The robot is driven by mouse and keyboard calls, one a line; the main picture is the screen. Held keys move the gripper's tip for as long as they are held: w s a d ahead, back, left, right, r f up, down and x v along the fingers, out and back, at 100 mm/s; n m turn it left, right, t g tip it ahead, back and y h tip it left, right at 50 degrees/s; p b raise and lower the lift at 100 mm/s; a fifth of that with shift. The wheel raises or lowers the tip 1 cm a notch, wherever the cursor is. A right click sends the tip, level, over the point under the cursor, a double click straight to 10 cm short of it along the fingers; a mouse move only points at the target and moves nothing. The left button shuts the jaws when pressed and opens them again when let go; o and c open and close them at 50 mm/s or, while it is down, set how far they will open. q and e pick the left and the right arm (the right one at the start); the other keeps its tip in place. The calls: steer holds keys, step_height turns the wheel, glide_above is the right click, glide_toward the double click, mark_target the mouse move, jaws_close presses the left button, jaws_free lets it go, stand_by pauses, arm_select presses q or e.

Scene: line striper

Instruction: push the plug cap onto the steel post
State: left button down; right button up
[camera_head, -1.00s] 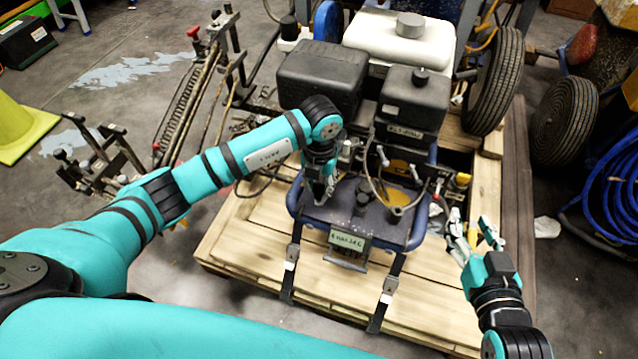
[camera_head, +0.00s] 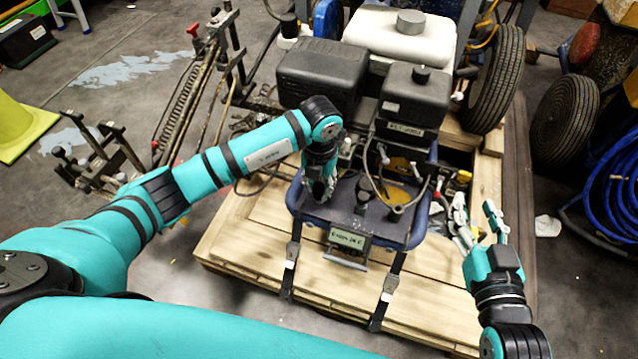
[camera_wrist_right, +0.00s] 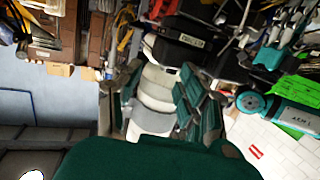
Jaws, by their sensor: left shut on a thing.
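My left gripper (camera_head: 319,196) points down over the near left part of the dark machine deck (camera_head: 345,218). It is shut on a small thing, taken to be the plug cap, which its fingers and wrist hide. I cannot make out the steel post for certain; a short dark upright (camera_head: 362,196) stands on the deck just right of the gripper. My right gripper (camera_head: 476,212) is open and empty, right of the deck. Its spread fingers also show in the right wrist view (camera_wrist_right: 158,105), with nothing between them.
The striper's engine has a black box (camera_head: 322,75), another black housing (camera_head: 415,95) and a white tank (camera_head: 400,40). Cables and small levers crowd the deck's back right. The wooden pallet (camera_head: 255,250) is clear in front except for two dark straps. A blue hose coil (camera_head: 610,190) lies far right.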

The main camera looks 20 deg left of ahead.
arm_select(q)
steer(key=shift+f, duration=0.35)
steer(key=c, duration=0.7)
jaws_free()
steer(key=shift+r, duration=0.45)
steer(key=shift+r+p, duration=0.4)
steer(key=shift+p, duration=0.1)
steer(key=shift+r+p, duration=0.35)
steer(key=shift+r, duration=0.05)
steer(key=shift+r+p, duration=0.35)
steer(key=shift+r, duration=0.05)
steer(key=shift+r+p, duration=0.3)
steer(key=shift+r, duration=0.05)
steer(key=shift+r+p, duration=0.3)
steer(key=shift+r, duration=0.05)
steer(key=shift+r+p, duration=0.95)
steer(key=shift+r, duration=0.2)
arm_select(e)
steer(key=s+d+f+g+h, duration=0.1)
steer(key=s+d+f+g, duration=0.2)
steer(key=s+f+g, duration=0.3)
steer(key=s+d+f+g+h, duration=0.2)
steer(key=s+f+g, duration=0.4)
steer(key=s, duration=0.4)
steer(key=shift+d+m, duration=0.3)
steer(key=shift+d, duration=0.3)
arm_select(q)
steer(key=shift+d, duration=0.1)
